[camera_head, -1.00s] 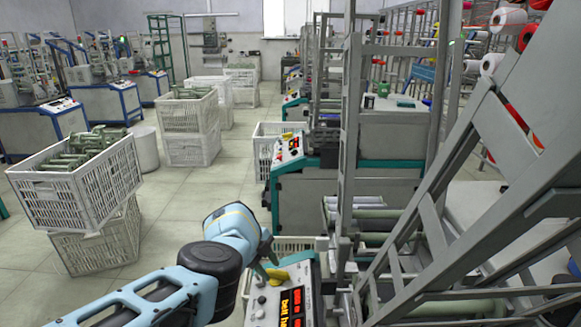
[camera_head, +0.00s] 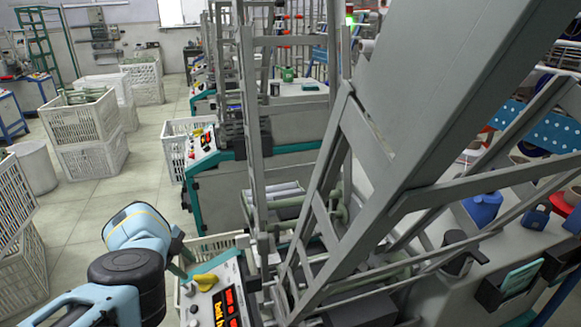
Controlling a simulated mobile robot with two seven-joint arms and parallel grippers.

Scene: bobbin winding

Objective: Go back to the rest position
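My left arm comes in from the bottom left, and its blue and black wrist ends in the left gripper (camera_head: 184,262). The gripper is beside the near machine's control panel (camera_head: 226,303), close to a yellow part (camera_head: 204,282) at the panel's corner. The fingers are small and partly hidden behind the wrist, so I cannot tell whether they are open or shut. I see no held object. My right gripper is not in view.
The winding machine's grey frame (camera_head: 358,135) rises close in front and to the right. Stacked white crates (camera_head: 92,160) stand at the left, with a white bin (camera_head: 35,168) near them. The floor (camera_head: 128,190) between crates and machines is clear.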

